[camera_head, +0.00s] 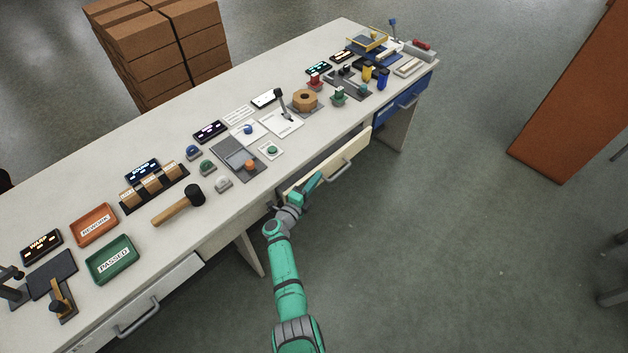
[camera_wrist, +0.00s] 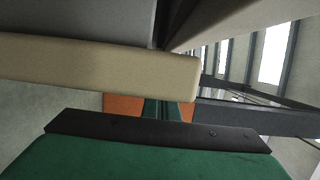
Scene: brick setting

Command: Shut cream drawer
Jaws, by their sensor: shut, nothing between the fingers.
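The cream drawer (camera_head: 328,162) under the front edge of the bench stands pulled out, with a dark gap behind its front panel. Its grey handle (camera_head: 343,172) is on the outer face. My gripper (camera_head: 314,181) is shut and empty, in front of the left part of the drawer front, close to it. In the wrist view the cream panel (camera_wrist: 100,63) runs across the upper left and ends near the middle. My gripper's fingertips (camera_wrist: 167,108) show just below the panel's end. I cannot tell whether they touch it.
The bench top (camera_head: 205,125) bears a mallet (camera_head: 180,204), trays, switches and other small items. A blue drawer (camera_head: 403,102) is at the right end and a white drawer (camera_head: 140,305) at the left. Brown boxes (camera_head: 150,45) stand behind.

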